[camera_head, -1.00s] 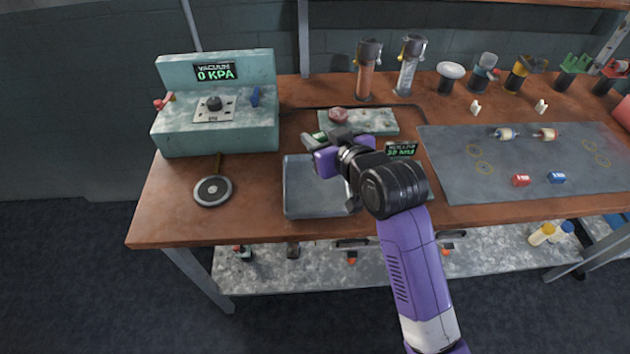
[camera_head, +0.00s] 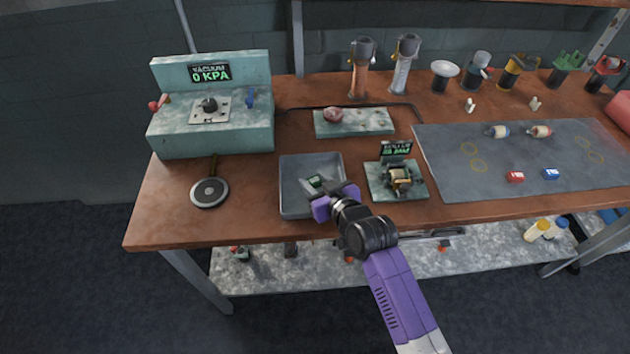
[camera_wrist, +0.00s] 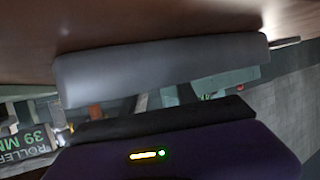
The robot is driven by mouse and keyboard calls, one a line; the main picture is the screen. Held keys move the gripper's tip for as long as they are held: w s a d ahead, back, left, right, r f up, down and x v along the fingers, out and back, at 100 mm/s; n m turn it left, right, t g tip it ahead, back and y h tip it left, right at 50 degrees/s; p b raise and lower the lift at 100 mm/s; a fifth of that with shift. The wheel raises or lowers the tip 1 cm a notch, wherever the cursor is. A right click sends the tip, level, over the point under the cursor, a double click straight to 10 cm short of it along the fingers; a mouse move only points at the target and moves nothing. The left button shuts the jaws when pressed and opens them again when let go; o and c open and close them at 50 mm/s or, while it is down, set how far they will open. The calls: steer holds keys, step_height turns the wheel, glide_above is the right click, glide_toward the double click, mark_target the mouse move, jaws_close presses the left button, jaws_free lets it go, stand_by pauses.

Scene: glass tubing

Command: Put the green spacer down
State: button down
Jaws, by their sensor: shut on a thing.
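My gripper (camera_head: 318,187) is over the grey tray (camera_head: 285,202) in the head view, pointing down toward its inside. It is shut on the small green spacer (camera_head: 316,181), of which only a little shows at the fingertips. I cannot tell whether the spacer touches the tray's floor. In the wrist view my purple gripper body and a black strip fill the bottom. A wide grey bar crosses in front, and the spacer cannot be made out there.
A roller stand (camera_head: 412,190) with a green-lit display is close to the tray's right. A pale plate (camera_head: 375,122) with a round reddish thing lies behind. The vacuum box (camera_head: 215,135) and a round dark disc (camera_head: 209,192) are at left. Bare wood lies around the tray.

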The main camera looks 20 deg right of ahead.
steer(key=shift+f, duration=0.2)
steer(key=c, duration=0.9)
jaws_free()
steer(key=shift+c, duration=0.2)
steer(key=shift+r, duration=0.1)
steer(key=shift+r, duration=0.1)
steer(key=b+v, duration=0.1)
steer(key=v, duration=1.1)
